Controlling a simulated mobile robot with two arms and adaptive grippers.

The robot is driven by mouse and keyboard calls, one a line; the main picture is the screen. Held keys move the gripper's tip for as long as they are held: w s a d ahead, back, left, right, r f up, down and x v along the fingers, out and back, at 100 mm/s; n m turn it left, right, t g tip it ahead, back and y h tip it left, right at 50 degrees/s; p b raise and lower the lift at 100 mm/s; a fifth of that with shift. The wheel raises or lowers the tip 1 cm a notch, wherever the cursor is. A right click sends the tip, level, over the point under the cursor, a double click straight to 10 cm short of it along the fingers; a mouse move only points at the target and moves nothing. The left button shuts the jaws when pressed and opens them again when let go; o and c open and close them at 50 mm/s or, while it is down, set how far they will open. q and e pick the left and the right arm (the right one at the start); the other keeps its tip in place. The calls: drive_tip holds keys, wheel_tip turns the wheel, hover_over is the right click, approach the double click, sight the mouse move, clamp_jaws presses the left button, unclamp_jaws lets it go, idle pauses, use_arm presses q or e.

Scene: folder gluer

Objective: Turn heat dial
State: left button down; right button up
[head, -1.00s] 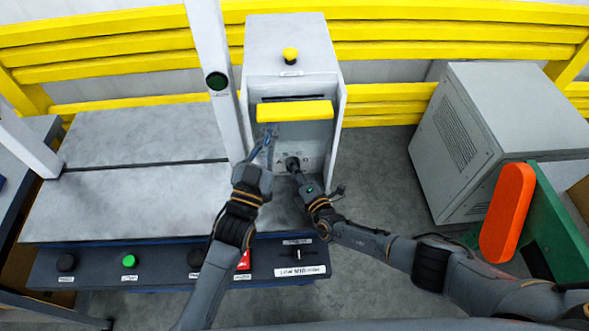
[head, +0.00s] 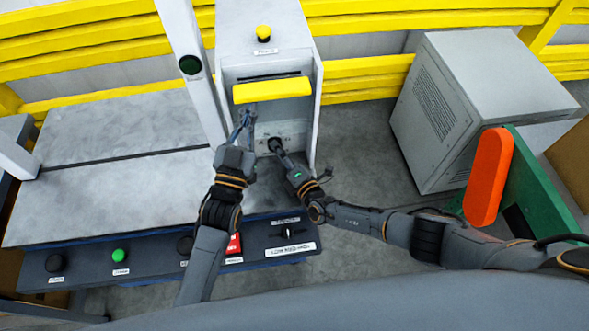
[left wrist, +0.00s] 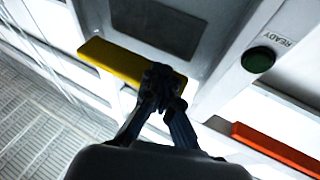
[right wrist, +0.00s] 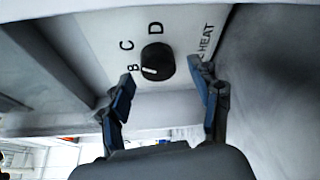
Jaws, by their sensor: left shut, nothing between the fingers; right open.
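The heat dial (right wrist: 158,62) is a black round knob on a pale panel in the right wrist view. Its white mark points to the lower left, on the side of the letter B; C, D and HEAT are also printed around it. My right gripper (right wrist: 164,90) is open, its fingertips on either side of the dial and seemingly short of it; contact is not clear. In the head view my right gripper (head: 276,147) is low at the machine's front. My left gripper (head: 247,119) is shut and empty by the yellow flap (head: 272,90); in the left wrist view its fingers (left wrist: 163,82) overlap the flap's edge.
The grey machine housing (head: 262,52) has a yellow button on top. A post with a green READY light (head: 190,64) stands close left of my left gripper. A button console (head: 85,270) lies in front. A grey cabinet (head: 475,110) and an orange guard (head: 489,177) stand right.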

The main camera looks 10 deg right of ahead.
drive_tip(key=v, duration=1)
